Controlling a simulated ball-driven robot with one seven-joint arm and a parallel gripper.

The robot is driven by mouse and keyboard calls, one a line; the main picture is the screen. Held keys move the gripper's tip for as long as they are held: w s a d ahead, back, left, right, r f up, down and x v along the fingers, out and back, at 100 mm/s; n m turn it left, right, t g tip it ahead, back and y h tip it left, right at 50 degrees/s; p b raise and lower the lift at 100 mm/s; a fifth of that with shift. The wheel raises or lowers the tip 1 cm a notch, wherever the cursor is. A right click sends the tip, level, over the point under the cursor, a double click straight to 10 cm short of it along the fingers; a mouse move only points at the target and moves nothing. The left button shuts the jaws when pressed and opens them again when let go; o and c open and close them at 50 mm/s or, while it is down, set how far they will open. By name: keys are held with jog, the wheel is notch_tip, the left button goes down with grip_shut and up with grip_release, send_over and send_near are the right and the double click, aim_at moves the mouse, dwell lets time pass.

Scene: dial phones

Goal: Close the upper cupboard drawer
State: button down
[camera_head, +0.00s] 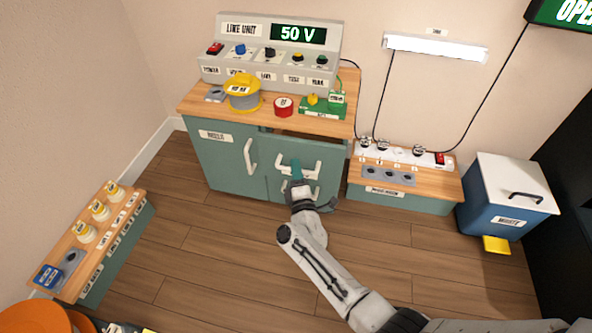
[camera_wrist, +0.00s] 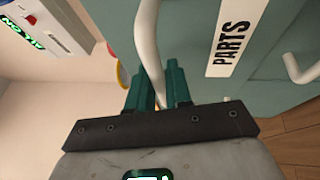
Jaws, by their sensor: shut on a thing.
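The teal cupboard (camera_head: 222,160) stands against the back wall under a wooden top. Its upper drawer (camera_head: 275,148) is at the right side and appears pulled out a little, with a dark gap under the worktop. My gripper (camera_head: 296,168) is at this drawer's white handle (camera_head: 313,168). In the wrist view, the green fingers of my gripper (camera_wrist: 160,85) are shut on a white handle (camera_wrist: 148,40), one on each side. The drawer front (camera_wrist: 190,35) there bears a PARTS label (camera_wrist: 235,38). My gripper hides part of the fronts in the head view.
A low bench (camera_head: 405,199) and a blue waste bin (camera_head: 495,215) stand to the right. The floor in front is clear.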

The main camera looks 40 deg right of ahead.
jog(key=w+d, duration=0.1)
jog(key=w+d+b, duration=0.1)
jog(key=d, duration=0.1)
jog(key=shift+w+d, duration=0.2)
jog(key=shift+w, duration=0.1)
jog(key=c, duration=1.1)
grip_release()
jog(key=shift+d, duration=0.15)
jog(key=p+v, duration=0.4)
jog(key=v, duration=0.6)
jog(key=shift+s+a, duration=0.25)
jog(key=shift+s, duration=0.05)
